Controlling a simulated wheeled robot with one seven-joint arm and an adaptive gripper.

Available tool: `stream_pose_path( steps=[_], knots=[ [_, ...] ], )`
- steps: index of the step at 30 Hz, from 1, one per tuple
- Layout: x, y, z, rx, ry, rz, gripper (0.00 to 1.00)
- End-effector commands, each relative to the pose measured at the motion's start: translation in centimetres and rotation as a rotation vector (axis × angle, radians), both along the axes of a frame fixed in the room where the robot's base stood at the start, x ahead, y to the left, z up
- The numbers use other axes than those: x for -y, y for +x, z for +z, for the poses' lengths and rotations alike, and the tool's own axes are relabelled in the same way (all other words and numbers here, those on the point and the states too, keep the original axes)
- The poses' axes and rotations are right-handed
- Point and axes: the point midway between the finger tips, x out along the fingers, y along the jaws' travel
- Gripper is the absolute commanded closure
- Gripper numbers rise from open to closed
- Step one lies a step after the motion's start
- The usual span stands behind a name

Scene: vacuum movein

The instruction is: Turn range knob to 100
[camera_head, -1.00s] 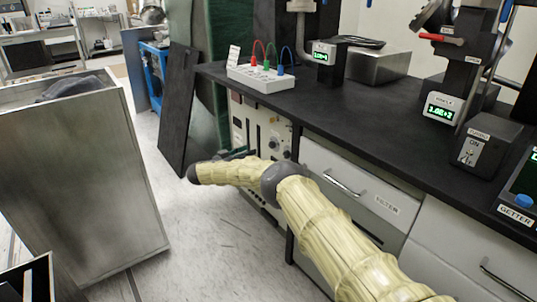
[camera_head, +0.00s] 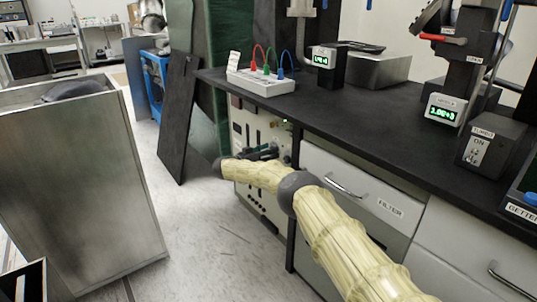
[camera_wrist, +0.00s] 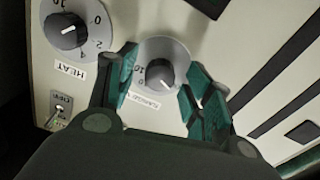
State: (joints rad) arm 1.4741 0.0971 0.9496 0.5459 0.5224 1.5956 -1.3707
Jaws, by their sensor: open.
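The range knob (camera_wrist: 160,73) is a dark knob on a round grey dial with numbers, in the middle of the wrist view. Its label (camera_wrist: 146,102) appears upside down and reads like RANGE. My gripper (camera_wrist: 163,68) is open, with one green-padded finger on each side of the dial. I cannot tell whether either finger touches the knob. In the head view my gripper (camera_head: 262,153) is at the front of the cream instrument panel (camera_head: 243,127), and it and my arm hide part of the panel.
The heat knob (camera_wrist: 68,31) and a small toggle switch (camera_wrist: 58,113) are at the left in the wrist view. The black bench top (camera_head: 360,120) overhangs the panel, with the filter drawer (camera_head: 350,185) to the right. A metal bin (camera_head: 85,190) stands left across open floor.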

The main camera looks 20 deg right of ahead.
Motion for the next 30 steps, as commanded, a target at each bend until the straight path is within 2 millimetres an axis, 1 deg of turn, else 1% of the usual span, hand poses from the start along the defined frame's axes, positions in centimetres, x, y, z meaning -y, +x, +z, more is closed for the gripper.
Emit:
stream_pose_path(
  steps=[8,9,11,12,16,24,30],
  knots=[
    [0.11,0.05,0.03,0.000,0.000,0.000,0.49],
    [0.10,0.05,0.03,0.000,0.000,0.000,0.52],
    [0.09,0.05,0.03,0.000,0.000,0.000,0.63],
    [0.09,0.05,0.04,0.000,0.000,0.000,0.71],
    [0.07,0.05,0.04,0.000,0.000,0.000,0.94],
    [0.03,0.06,0.03,0.013,0.004,0.001,0.95],
    [-0.01,0.07,0.04,0.083,0.029,0.001,0.95]
  ],
)
